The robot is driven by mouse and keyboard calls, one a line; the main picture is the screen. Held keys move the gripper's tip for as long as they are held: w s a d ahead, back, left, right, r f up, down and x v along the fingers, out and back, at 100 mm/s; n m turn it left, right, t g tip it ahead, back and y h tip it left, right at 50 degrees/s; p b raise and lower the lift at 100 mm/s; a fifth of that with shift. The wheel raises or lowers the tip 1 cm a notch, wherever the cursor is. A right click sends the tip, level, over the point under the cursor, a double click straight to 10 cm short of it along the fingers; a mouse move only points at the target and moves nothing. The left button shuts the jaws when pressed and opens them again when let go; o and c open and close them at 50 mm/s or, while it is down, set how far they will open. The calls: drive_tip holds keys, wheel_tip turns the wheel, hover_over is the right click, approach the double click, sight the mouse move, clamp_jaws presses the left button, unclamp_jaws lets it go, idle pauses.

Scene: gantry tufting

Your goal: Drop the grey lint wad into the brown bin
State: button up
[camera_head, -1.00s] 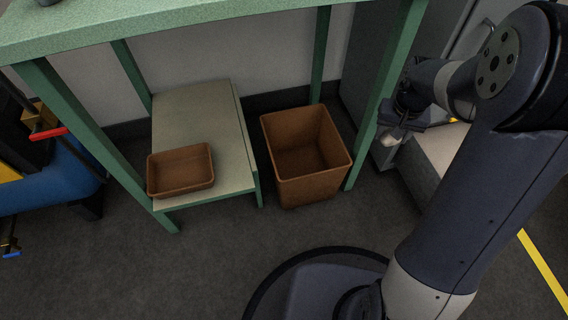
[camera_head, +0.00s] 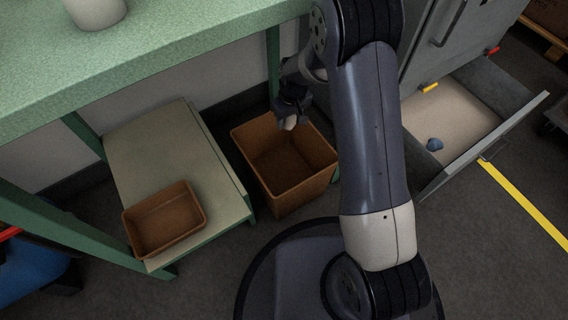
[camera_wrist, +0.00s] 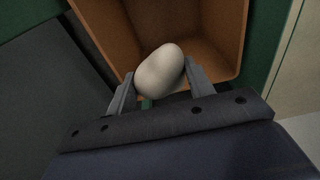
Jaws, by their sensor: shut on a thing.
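The brown bin (camera_head: 292,189) stands on the floor under the green table, open at the top and empty as far as I see. My gripper (camera_head: 289,122) is over the bin's back right part. It is shut on a pale grey lint wad (camera_head: 290,124). In the wrist view the wad (camera_wrist: 160,71) is a smooth rounded lump between the two fingers, with the bin's inside (camera_wrist: 200,25) behind and below it. How high the wad is above the rim is hard to tell.
A smaller brown tray (camera_head: 165,222) sits on the low shelf (camera_head: 165,150) left of the bin. The green table (camera_head: 170,45) overhangs at the back, with a pale pot (camera_head: 97,10) on it. At right an open drawer (camera_head: 465,118) holds a blue lump (camera_head: 434,144).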

wheel_tip(320, 180, down, 6)
drive_tip(key=b, duration=0.3)
drive_tip(key=shift+r+b, duration=0.2)
drive_tip(key=shift+b, duration=0.15)
drive_tip(key=o, duration=1)
drive_tip(key=shift+o, duration=0.2)
drive_tip(key=r+p, duration=0.1)
drive_tip(key=r, duration=0.2)
drive_tip(key=r+p, duration=0.2)
drive_tip(key=r, duration=0.2)
drive_tip(key=s+d+r+p, duration=0.1)
drive_tip(key=r, duration=0.2)
drive_tip(key=shift+s+r+p, duration=0.1)
drive_tip(key=shift+r+p, duration=0.25)
drive_tip(key=shift+r, duration=0.05)
